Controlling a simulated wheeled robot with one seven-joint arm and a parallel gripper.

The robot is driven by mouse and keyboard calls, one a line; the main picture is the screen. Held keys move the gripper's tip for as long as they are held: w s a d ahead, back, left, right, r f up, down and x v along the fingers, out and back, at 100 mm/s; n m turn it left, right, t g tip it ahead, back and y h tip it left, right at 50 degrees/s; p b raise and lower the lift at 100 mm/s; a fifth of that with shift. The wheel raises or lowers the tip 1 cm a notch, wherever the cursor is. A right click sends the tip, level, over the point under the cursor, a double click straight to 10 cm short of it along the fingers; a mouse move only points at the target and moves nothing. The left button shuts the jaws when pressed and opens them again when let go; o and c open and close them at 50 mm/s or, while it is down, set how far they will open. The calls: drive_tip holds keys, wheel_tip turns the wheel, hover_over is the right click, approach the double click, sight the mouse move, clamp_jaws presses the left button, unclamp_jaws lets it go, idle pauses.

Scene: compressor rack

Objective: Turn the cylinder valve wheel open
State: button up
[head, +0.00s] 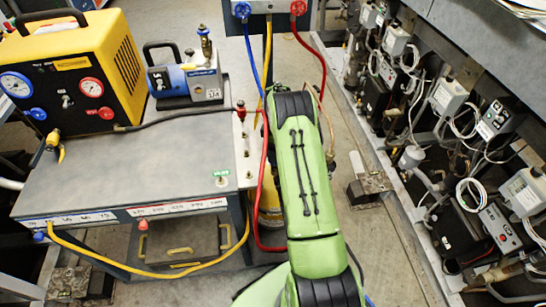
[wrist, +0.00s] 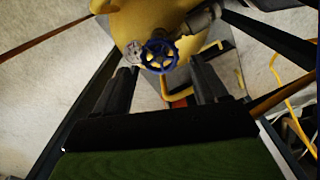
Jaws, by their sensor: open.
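The blue cylinder valve wheel (wrist: 159,56) shows in the wrist view, in front of the yellow cylinder (wrist: 150,18). My gripper (wrist: 162,78) is open, with its two dark fingers apart below the wheel in the picture. The wheel appears between and beyond the fingertips, and I cannot tell whether they touch it. In the head view, part of the yellow cylinder (head: 270,205) shows beside the grey cart, behind my green arm. The wheel and my gripper are hidden there.
A grey cart (head: 130,165) carries a yellow recovery unit (head: 75,70) and a blue pump (head: 187,82). Red, blue and yellow hoses hang around my arm, including a red hose (head: 262,190). The compressor rack (head: 470,150) stands at right, with a floor strip between.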

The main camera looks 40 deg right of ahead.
wheel_tip(320, 180, down, 4)
drive_tip(key=shift+r+b, duration=0.1)
drive_tip(key=shift+b, duration=0.7)
drive_tip(key=m+p, duration=0.1)
drive_tip(key=m, duration=0.4)
drive_tip(key=shift+r, duration=0.15)
drive_tip(key=shift+f+m+b, duration=0.2)
drive_tip(key=shift+m+b, duration=0.1)
drive_tip(key=shift+m, duration=1.7)
drive_tip(key=m+b, duration=0.1)
drive_tip(key=m, duration=0.3)
drive_tip(key=shift+r+m, duration=0.1)
drive_tip(key=shift+m, duration=0.2)
drive_tip(key=c, duration=0.8)
